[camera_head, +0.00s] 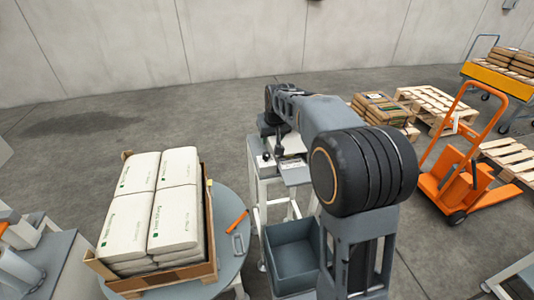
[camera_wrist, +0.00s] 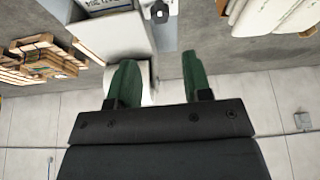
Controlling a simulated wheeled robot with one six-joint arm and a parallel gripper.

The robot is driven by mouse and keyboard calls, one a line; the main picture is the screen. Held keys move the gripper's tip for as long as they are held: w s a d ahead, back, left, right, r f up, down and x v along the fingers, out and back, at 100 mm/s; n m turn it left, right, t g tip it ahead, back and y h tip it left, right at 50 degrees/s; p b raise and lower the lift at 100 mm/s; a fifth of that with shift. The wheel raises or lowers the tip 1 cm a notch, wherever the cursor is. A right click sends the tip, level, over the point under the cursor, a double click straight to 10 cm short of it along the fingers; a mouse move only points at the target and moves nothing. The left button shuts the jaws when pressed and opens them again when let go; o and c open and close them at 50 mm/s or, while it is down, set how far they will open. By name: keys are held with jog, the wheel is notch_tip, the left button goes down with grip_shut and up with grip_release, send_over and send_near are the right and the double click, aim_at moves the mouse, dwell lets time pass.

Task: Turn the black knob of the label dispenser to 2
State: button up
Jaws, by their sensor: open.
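The label dispenser (camera_wrist: 117,35) is a pale grey box on a stand. It shows at the top of the wrist view, and in the head view it is partly hidden behind my arm. Its black knob (camera_wrist: 160,11) sits on a light plate at the top edge of the wrist view. The knob's setting is too small to read. My gripper (camera_wrist: 156,62) is open, with two green fingers apart and nothing between them. The fingertips are short of the knob in the picture and do not touch it.
A round table (camera_head: 229,262) at the left holds a carton of white sacks (camera_head: 178,213), with an orange-handled tool on its bare part. A grey bin (camera_head: 291,256) stands below the dispenser. An orange pallet truck (camera_head: 459,178) and pallets stand at the right. Open floor lies behind.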

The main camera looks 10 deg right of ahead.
aim_at(267, 155)
jog(key=x, duration=0.4)
jog(key=p+x, duration=0.1)
jog(key=x, duration=0.9)
jog(key=shift+w, duration=0.4)
jog(key=shift+r, duration=0.1)
jog(key=c, duration=0.6)
jog(key=shift+c, duration=0.2)
